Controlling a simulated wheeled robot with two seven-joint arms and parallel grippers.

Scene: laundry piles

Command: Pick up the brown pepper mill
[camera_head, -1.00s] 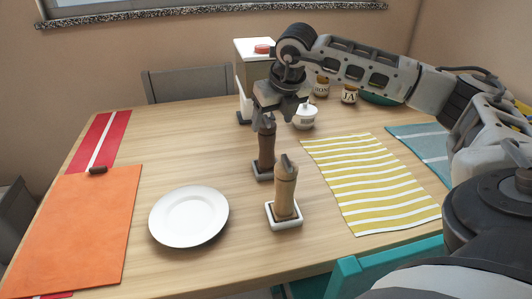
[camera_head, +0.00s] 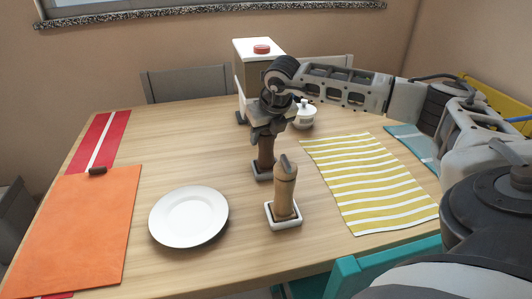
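A dark brown mill (camera_head: 266,152) stands upright on a small base (camera_head: 263,173) near the middle of the table. My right gripper (camera_head: 267,135) points down over it, with its fingers at the mill's upper part. The mill's top is hidden by the gripper, and I cannot tell whether the fingers press on it. A lighter tan wooden mill (camera_head: 285,190) with a grey top stands in front, on a white dish (camera_head: 284,222). My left gripper is not in view.
A white plate (camera_head: 188,216) lies to the left, and an orange mat (camera_head: 70,235) beyond it. A yellow striped cloth (camera_head: 370,180) lies to the right. A white lidded pot (camera_head: 304,118) and a tall white box (camera_head: 258,46) stand behind the gripper.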

